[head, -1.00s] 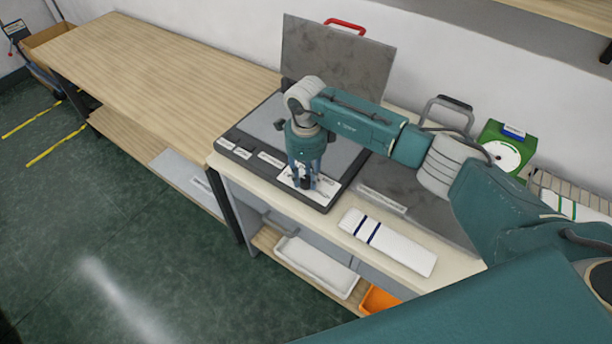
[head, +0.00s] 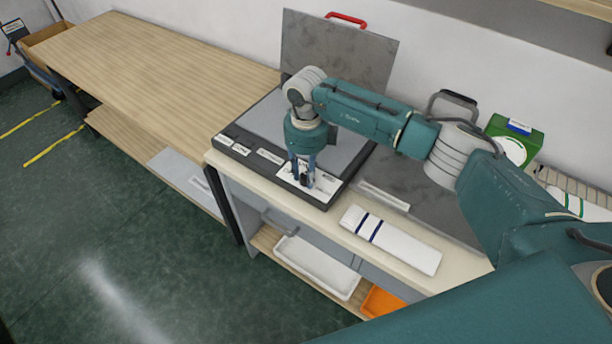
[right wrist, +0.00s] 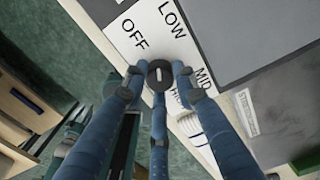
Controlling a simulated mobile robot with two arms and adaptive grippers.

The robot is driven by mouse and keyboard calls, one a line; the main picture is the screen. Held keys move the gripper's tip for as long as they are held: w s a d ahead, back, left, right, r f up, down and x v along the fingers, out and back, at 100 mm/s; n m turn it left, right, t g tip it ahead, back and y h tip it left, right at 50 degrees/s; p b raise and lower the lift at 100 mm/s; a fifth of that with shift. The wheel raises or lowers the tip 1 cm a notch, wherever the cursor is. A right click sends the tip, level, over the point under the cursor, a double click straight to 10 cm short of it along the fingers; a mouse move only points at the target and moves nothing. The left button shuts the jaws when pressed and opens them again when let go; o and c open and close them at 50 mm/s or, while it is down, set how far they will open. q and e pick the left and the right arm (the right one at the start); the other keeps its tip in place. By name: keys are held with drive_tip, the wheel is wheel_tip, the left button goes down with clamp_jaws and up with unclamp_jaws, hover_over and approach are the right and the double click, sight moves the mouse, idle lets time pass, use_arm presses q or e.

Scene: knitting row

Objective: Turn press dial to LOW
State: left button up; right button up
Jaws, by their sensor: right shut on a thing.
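The press (head: 226,141) stands on the bench with its grey lid (head: 335,62) raised. A white dial plate (head: 322,190) sits at its front right corner. In the right wrist view the plate (right wrist: 150,50) reads OFF, LOW, MID and a partly hidden HIGH. The black dial (right wrist: 159,72) carries a white mark that runs roughly up and down in the picture, on the side of OFF and LOW; its exact setting is hard to tell. My right gripper (head: 304,180) points down and is shut on the dial, its fingers (right wrist: 159,84) around it. My left gripper is not in view.
A folded white knit piece with blue stripes (head: 405,246) lies on the bench right of the press. A green box (head: 527,143) stands at the back right. A white tray (head: 315,268) and an orange tray (head: 380,303) are below. The wooden table (head: 150,70) at left is clear.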

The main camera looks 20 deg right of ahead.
drive_tip(key=m+b, duration=0.1)
drive_tip(key=m, duration=0.2)
drive_tip(key=shift+f+m, duration=0.1)
drive_tip(key=shift+m, duration=0.2)
drive_tip(key=shift+m+b, duration=0.65)
drive_tip(key=shift+m, duration=0.75)
drive_tip(key=o, duration=1.1)
drive_tip(key=shift+o, duration=0.2)
wheel_tip(320, 180, up, 12)
